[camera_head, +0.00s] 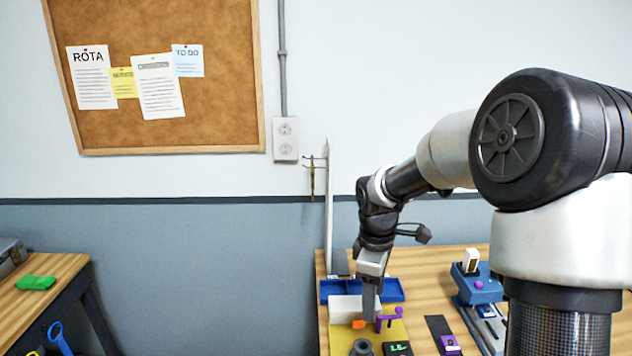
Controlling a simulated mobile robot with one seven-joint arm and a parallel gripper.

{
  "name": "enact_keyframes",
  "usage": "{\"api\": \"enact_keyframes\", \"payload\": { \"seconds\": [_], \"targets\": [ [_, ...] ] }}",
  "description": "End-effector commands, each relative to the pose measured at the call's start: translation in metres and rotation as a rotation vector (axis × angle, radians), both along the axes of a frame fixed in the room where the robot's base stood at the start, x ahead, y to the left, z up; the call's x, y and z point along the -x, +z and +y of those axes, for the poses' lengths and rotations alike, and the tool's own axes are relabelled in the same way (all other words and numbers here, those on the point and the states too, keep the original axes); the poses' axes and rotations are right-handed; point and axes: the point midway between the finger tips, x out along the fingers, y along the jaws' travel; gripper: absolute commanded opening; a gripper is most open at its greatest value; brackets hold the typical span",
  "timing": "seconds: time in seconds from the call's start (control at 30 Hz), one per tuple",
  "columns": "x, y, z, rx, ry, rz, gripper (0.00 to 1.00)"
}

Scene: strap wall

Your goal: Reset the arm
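My arm reaches in from the right side of the view and bends down over the wooden workbench (420,258). My gripper (369,318) points down over the yellow mat (342,342), in front of the blue tray (395,290). Its fingers show edge-on as one grey shape, so I cannot tell whether they are open or shut. A white block (345,307) and a small orange piece (358,324) are just left of the fingertips. A purple piece (390,318) is just right of them. I cannot tell whether the gripper touches any of these.
A tall white panel (330,215) with pegs and a hanging strap (312,176) rises at the bench's left edge. A blue device (478,285) stands on the right. A second table (40,300) holds a green item (36,283). Open floor lies between the tables.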

Motion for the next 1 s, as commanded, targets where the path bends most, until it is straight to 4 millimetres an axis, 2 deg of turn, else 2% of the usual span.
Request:
{"api": "enact_keyframes", "payload": {
  "seconds": [0.03, 0.2, 0.4, 0.5, 0.6, 0.7, 0.83, 1.0],
  "targets": [
    [0.011, 0.023, 0.0, 0.022, -0.056, -0.038, 0.55],
    [0.063, 0.087, -0.005, 0.04, -0.322, -0.159, 0.55],
    [0.133, 0.138, -0.005, -0.045, -0.644, -0.306, 0.55],
    [0.169, 0.152, -0.003, -0.126, -0.797, -0.364, 0.55],
    [0.197, 0.157, -0.001, -0.212, -0.924, -0.401, 0.55],
    [0.216, 0.157, 0.002, -0.283, -1.016, -0.419, 0.55],
    [0.228, 0.156, 0.003, -0.335, -1.078, -0.425, 0.55],
    [0.231, 0.154, 0.004, -0.346, -1.094, -0.424, 0.55]
  ]
}}
